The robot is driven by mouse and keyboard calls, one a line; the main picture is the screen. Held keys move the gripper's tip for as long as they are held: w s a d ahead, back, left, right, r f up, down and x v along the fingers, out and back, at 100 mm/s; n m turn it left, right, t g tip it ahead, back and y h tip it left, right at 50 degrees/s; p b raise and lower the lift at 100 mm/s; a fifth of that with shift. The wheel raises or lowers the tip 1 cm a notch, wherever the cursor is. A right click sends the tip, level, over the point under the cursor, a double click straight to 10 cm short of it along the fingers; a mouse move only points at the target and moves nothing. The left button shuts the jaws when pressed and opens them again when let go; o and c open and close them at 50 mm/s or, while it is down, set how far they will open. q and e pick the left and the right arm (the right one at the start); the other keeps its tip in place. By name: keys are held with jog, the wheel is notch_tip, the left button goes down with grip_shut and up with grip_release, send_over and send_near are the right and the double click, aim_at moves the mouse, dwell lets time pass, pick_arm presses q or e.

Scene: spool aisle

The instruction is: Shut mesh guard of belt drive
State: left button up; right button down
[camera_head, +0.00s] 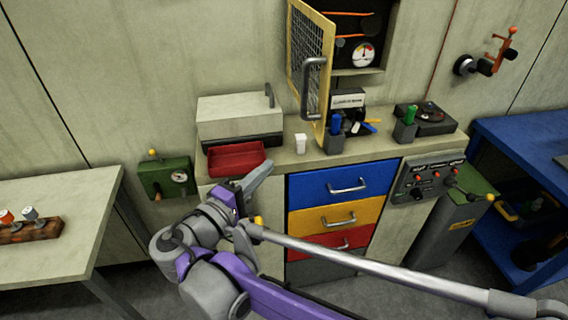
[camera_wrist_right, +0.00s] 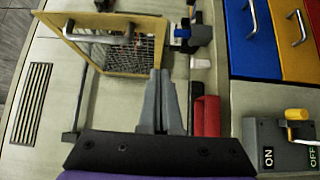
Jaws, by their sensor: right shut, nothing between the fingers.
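The mesh guard (camera_head: 308,65) of the belt drive is a yellow-framed wire panel with a grey bar handle. It stands swung open on the left side of the dark belt drive recess (camera_head: 347,52), where orange belts and a gauge show. In the right wrist view the guard (camera_wrist_right: 122,58) is ahead and to the left of the fingers, with its handle (camera_wrist_right: 97,30) towards the top left. My right gripper (camera_head: 264,172) is shut and empty, in front of the counter, below and left of the guard, apart from it. My left gripper is out of view.
A red tray (camera_head: 236,160) and a grey box (camera_head: 240,118) lie on the counter near the gripper. A white cup (camera_head: 300,143) and tool holders stand below the guard. A long grey bar (camera_head: 370,262) crosses the foreground. Drawers (camera_head: 340,185) are closed.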

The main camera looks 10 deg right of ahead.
aim_at(316, 135)
jog(key=x, duration=0.4)
jog(key=s+d+x, duration=0.1)
jog(key=x, duration=0.7)
jog(key=shift+s+d, duration=0.2)
jog(key=shift+d, duration=0.7)
